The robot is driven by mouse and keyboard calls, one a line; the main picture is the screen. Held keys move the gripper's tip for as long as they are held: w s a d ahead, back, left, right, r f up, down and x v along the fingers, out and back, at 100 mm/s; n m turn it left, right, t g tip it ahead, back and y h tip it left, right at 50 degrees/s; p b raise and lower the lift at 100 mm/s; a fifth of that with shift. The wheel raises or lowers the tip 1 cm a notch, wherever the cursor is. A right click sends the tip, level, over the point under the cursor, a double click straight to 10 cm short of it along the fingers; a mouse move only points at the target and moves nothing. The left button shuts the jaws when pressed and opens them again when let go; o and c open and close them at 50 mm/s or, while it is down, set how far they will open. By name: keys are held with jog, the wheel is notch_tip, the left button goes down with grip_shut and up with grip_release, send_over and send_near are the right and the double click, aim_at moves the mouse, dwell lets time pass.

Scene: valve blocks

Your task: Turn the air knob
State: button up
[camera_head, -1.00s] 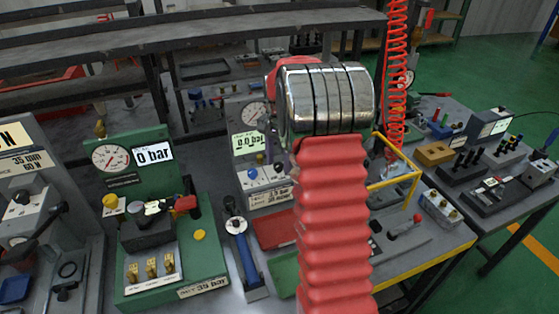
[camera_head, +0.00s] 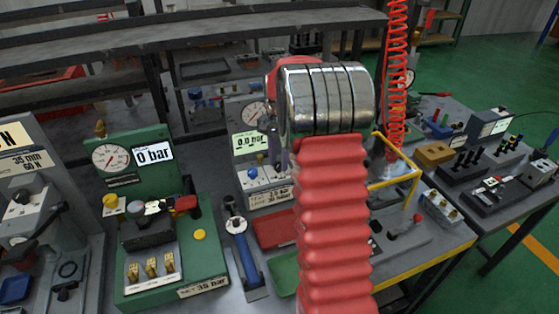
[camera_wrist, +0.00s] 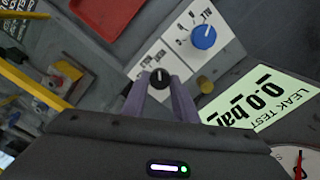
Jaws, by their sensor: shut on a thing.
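My gripper (camera_wrist: 160,84) shows in the wrist view with two purple fingers, one on each side of a small black knob (camera_wrist: 159,75). The fingers are shut on this knob, and a pale mark stands on its face. The knob sits on a white panel (camera_wrist: 176,62) of the leak test block. A larger blue knob (camera_wrist: 203,37) is on the same panel, apart from the fingers. The display (camera_wrist: 262,100) reads 0.0 bar. In the head view the block's display (camera_head: 250,141) shows left of my arm, which hides the fingertips. The panel lettering is too small to read.
A red tray (camera_head: 274,229) and a blue-handled tool (camera_head: 243,250) are in front of the block. A green gauge block (camera_head: 145,215) stands left. A yellow frame (camera_head: 397,178) stands right.

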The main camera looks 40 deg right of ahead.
jog(key=n, duration=0.8)
jog(key=shift+n, duration=0.3)
jog(key=n, duration=0.8)
jog(key=shift+n, duration=0.3)
jog(key=o, duration=1.1)
jog(key=shift+c, duration=0.2)
jog(key=shift+r, duration=0.1)
